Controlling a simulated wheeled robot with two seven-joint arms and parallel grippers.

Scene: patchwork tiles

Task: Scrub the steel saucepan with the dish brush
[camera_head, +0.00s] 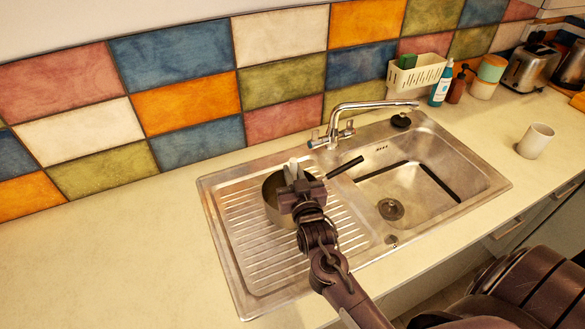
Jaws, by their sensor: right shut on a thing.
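The steel saucepan (270,199) stands on the ribbed drainboard left of the sink basin. Its black handle (345,167) points right, towards the basin. My right gripper (296,181) is over the pan and hides much of its inside and right side. It is shut on a pale, whitish thing (291,168) that looks like part of the dish brush. The rest of the brush is hidden, so I cannot tell whether it touches the pan. My left gripper is not in view.
The tap (345,118) stands behind the pan, its spout reaching right over the empty basin (440,170). A white cup (535,140) is on the counter at right. A caddy (417,75), bottles and a toaster (527,67) stand at the back right. The left counter is clear.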

